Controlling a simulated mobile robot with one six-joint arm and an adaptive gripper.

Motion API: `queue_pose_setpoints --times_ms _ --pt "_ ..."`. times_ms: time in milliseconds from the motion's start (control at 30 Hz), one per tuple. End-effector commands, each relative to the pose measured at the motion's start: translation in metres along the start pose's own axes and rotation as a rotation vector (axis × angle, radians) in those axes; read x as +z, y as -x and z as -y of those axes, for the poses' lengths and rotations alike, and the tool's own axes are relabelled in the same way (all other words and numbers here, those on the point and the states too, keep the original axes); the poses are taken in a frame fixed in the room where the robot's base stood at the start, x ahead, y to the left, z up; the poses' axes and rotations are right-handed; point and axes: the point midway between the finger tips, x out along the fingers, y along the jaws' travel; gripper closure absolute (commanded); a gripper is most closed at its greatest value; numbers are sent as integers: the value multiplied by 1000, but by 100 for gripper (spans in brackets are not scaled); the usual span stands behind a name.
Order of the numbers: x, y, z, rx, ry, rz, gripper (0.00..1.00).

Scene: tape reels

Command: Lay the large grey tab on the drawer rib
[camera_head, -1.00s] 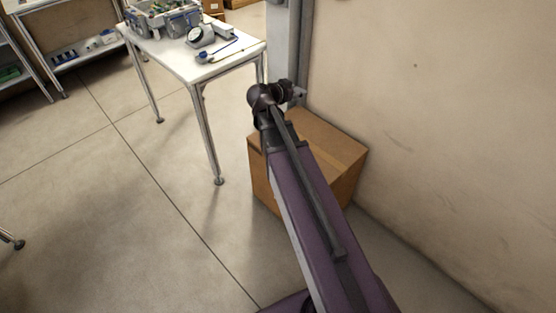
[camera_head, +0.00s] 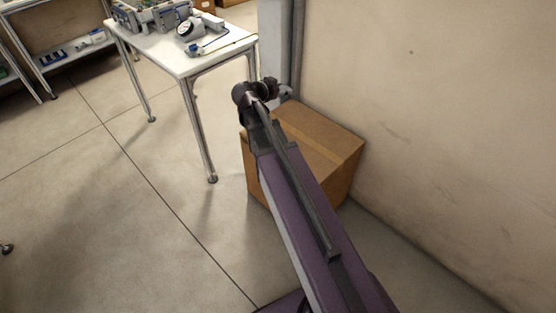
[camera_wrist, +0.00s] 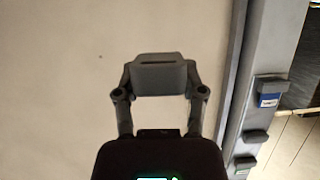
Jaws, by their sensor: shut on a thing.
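In the wrist view my gripper (camera_wrist: 161,76) is shut on a dark grey piece with a slot across its upper part, seemingly the large grey tab (camera_wrist: 160,64). The piece lies between the two fingertips, with the beige wall behind it. In the head view my arm reaches up past the cardboard box; its far end is beside the white table, and the held piece cannot be made out there. I cannot pick out the drawer rib in either view.
A white table (camera_head: 207,62) carries a grey tray (camera_head: 165,18) of parts and a round gauge (camera_head: 189,30). A cardboard box (camera_head: 335,128) stands under my arm by the wall (camera_head: 430,110). A grey upright (camera_wrist: 247,82) with dark blocks is right of my gripper.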

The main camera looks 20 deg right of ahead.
Motion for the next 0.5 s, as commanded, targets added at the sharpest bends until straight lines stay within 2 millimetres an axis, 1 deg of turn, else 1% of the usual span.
queue_pose_setpoints --times_ms 33,500 --pt "17 -7 7 1 0 0 69" --pt "92 -32 47 14 -6 2 69"
